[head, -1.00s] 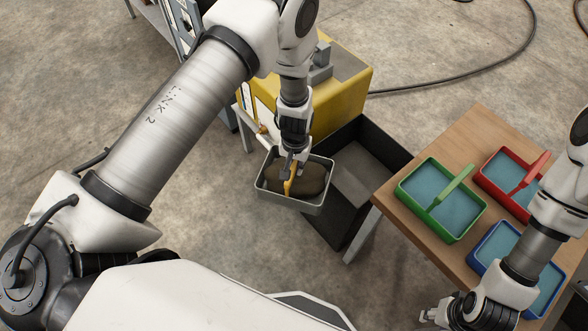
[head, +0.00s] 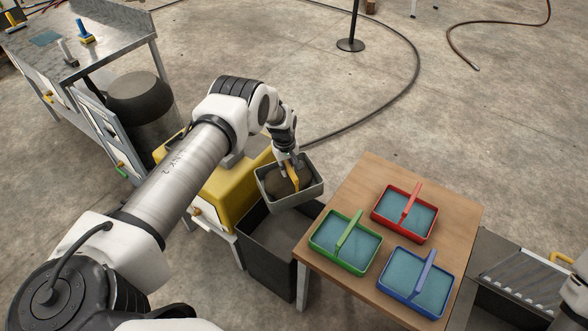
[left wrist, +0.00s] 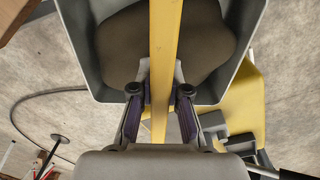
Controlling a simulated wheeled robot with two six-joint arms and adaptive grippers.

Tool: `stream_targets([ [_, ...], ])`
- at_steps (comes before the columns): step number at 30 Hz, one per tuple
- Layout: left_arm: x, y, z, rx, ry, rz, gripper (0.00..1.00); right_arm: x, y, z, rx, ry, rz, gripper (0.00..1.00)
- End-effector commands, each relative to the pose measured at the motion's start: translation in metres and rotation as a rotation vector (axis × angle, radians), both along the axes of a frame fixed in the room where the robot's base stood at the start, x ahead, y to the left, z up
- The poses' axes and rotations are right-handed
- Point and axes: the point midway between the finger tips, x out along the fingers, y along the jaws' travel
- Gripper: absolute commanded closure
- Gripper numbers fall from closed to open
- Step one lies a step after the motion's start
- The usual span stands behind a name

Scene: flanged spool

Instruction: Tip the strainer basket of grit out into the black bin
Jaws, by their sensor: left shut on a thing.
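The strainer basket (head: 291,199) is a grey open box with a yellow handle and a heap of brown grit (head: 279,184) inside. My left gripper (head: 291,170) is shut on the yellow handle, which also runs between its fingers in the left wrist view (left wrist: 163,60). The basket hangs in the air and looks slightly tilted, with the grit still in it. The black bin (head: 277,244) stands open on the floor below, partly hidden by the basket in the head view. My right gripper is out of view; only a bit of that arm shows at the right edge.
A wooden table (head: 345,286) right of the bin holds green (head: 340,262), red (head: 381,214) and blue (head: 396,293) baskets with handles. A yellow machine (head: 225,193) stands left of the bin. A metal bench (head: 115,42) and a dark drum (head: 140,105) are at upper left.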

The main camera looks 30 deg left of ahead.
Motion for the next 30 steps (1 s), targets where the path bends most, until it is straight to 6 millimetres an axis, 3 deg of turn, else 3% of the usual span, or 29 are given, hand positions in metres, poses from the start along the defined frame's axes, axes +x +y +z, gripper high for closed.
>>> stream_targets([
  [1,-0.002,0.002,0.006,-0.009,-0.013,0.003,1.00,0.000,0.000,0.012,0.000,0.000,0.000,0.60],
  [6,-0.015,0.011,0.001,-0.074,-0.107,0.010,1.00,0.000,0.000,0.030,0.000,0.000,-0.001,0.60],
  [7,-0.016,0.012,-0.009,-0.092,-0.126,0.008,1.00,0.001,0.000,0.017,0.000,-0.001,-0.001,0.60],
  [10,-0.022,0.017,-0.014,-0.127,-0.184,0.011,1.00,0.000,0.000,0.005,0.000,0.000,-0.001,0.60],
  [30,-0.030,0.024,-0.021,-0.199,-0.287,0.005,1.00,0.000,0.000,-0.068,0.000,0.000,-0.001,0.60],
])
